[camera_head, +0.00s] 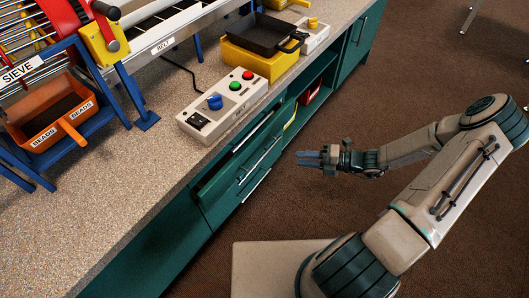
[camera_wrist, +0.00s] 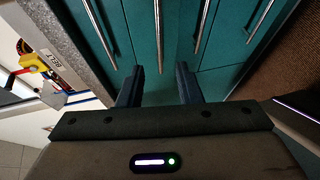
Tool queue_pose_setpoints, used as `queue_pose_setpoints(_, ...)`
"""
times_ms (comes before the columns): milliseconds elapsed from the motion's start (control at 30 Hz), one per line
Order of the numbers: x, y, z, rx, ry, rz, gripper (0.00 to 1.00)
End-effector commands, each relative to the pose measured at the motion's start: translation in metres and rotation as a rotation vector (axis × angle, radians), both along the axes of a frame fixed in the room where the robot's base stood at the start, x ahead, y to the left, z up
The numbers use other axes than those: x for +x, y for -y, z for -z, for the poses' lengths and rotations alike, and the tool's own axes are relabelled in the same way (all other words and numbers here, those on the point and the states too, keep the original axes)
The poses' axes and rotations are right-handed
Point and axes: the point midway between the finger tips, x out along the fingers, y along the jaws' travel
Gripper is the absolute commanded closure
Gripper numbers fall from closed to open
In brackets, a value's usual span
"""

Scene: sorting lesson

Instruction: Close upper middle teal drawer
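The upper middle teal drawer (camera_head: 220,180) is in the cabinet under the counter and stands partly pulled out, with a dark gap behind its front. Its long metal handle (camera_head: 260,160) runs along the front. It seems to be the teal front with the upright-looking handle (camera_wrist: 158,35) in the wrist view. My gripper (camera_head: 298,158) is to the right of the drawer in the head view, apart from it and pointing toward the cabinet.
Another handle (camera_head: 252,131) shows above the open drawer, and more drawer fronts lie below it. On the counter (camera_head: 150,180) stand a control box (camera_head: 222,112), a black tray (camera_head: 262,35) on a yellow block, and an orange beads bin (camera_head: 48,122).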

Motion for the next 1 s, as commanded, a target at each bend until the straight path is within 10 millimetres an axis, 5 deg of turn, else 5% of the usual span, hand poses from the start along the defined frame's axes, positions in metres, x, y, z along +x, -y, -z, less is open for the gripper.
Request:
queue_pose_setpoints(233, 0.007, -0.014, 0.006, 0.034, -0.036, 0.032, 0.68)
queue_pose_setpoints(700, 0.03, -0.104, 0.023, 0.031, -0.034, 0.029, 0.68)
queue_pose_setpoints(1000, 0.038, -0.129, 0.027, 0.029, -0.033, 0.031, 0.68)
